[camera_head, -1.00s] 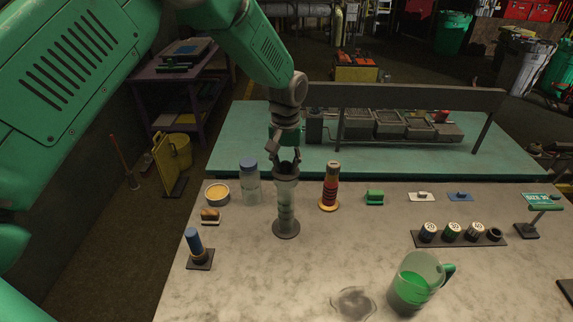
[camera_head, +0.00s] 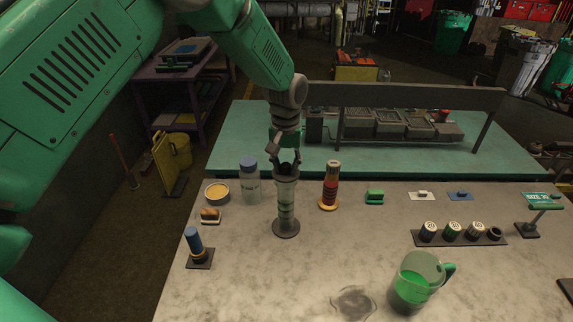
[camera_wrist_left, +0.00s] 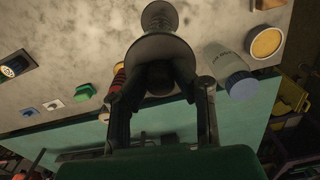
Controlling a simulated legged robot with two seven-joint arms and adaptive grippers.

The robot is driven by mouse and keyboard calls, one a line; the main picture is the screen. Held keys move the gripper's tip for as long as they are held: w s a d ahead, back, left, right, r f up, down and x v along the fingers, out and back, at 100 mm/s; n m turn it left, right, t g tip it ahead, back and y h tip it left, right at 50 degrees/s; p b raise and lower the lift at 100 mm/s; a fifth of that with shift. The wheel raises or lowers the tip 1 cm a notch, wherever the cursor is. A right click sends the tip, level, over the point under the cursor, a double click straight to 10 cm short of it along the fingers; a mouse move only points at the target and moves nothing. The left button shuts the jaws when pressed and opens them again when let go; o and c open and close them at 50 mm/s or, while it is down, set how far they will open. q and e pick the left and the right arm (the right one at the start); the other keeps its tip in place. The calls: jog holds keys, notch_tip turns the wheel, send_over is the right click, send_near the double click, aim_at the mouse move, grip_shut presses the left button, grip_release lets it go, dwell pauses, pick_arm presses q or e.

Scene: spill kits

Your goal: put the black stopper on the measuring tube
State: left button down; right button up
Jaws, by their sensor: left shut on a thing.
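The measuring tube (camera_head: 286,208) is a clear upright cylinder on a dark round base, standing on the stone-topped table. My left gripper (camera_head: 286,160) is right above its mouth, fingers pointing down. It is shut on the black stopper (camera_head: 286,169), a dark round piece at the tube's top. In the left wrist view the stopper (camera_wrist_left: 160,80) sits between the fingers, against the flared rim of the tube (camera_wrist_left: 160,48). I cannot tell how deep the stopper sits in the mouth. My right gripper is not in view.
A blue-capped bottle (camera_head: 250,184) stands close left of the tube, and a red-banded cylinder (camera_head: 330,188) close right. A jug of green liquid (camera_head: 412,284) and a clear puddle (camera_head: 353,303) are in front. A rack of several dark cylinders (camera_head: 459,237) is at right.

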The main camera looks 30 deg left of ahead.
aim_at(286, 164)
pick_arm(q)
jog(key=shift+f+b, duration=0.35)
jog(key=shift+f, duration=0.75)
jog(key=c, duration=1.3)
grip_release()
jog(key=shift+o, duration=0.2)
jog(key=shift+r, duration=0.25)
notch_tip(286, 164, up, 11)
jog(key=shift+w+r, duration=0.1)
jog(key=shift+r, duration=0.1)
